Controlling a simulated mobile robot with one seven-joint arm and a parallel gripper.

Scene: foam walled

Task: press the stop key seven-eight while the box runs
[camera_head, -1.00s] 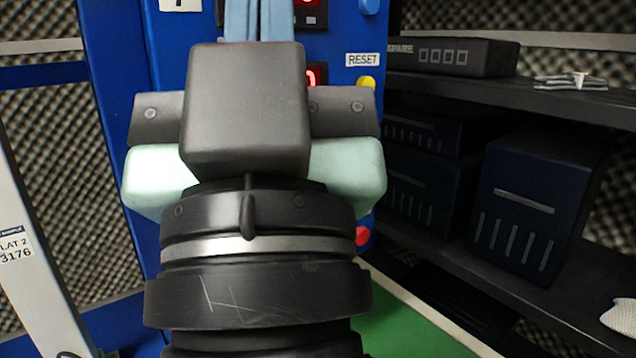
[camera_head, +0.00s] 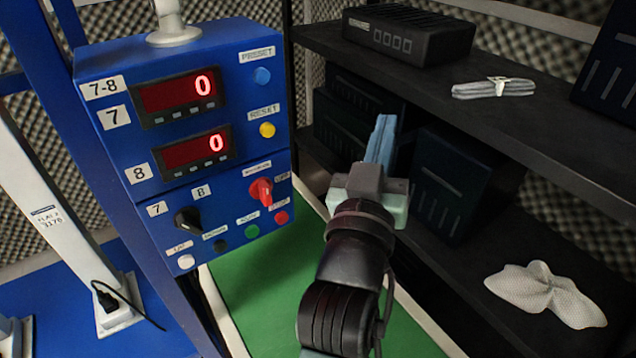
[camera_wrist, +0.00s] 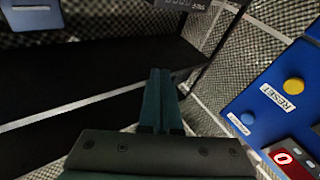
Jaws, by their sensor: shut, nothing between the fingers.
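The blue control box (camera_head: 228,60) marked 7-8 stands at left in the head view. Its upper display (camera_head: 180,95) and lower display (camera_head: 196,150) both read 0. A red button (camera_head: 281,217) and a green button (camera_head: 252,232) sit low on its face, below a red rotary switch (camera_head: 262,191); their small labels are too blurred to read. My gripper (camera_head: 384,122) is right of the box, apart from it, fingers shut and empty, pointing up toward the shelf. The wrist view shows the shut fingers (camera_wrist: 160,75) and the yellow reset button (camera_wrist: 294,86) to their right.
A dark shelf (camera_head: 560,130) at right carries a black device (camera_head: 408,34) and a tied bundle (camera_head: 493,89). A white cloth (camera_head: 545,292) lies lower. Green floor lies below.

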